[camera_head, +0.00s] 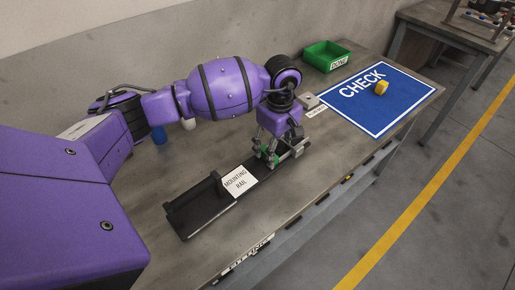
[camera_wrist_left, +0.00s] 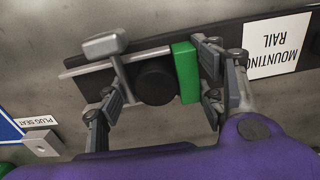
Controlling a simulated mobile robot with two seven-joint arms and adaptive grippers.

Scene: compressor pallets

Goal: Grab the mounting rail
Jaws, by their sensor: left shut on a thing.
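A long dark tray (camera_head: 202,208) bears a white MOUNTING RAIL label (camera_head: 240,182), which also shows upside down in the wrist view (camera_wrist_left: 277,46). At its far right end lies the mounting rail (camera_wrist_left: 155,82), with grey strips, a round black part, a green block (camera_wrist_left: 186,72) and a grey metal crosspiece (camera_wrist_left: 105,45). My left gripper (camera_head: 270,158) reaches down over it. Its fingers (camera_wrist_left: 165,90) are shut on it, one beside the green block, the other on the opposite side. The fingers hide part of it in the head view. My right gripper is not in view.
A grey plug seat block (camera_head: 309,101) stands just beyond the gripper. Behind it are a blue CHECK mat (camera_head: 402,106) with a yellow piece (camera_head: 381,88) and a green DONE bin (camera_head: 322,60). The table's front edge runs close by.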

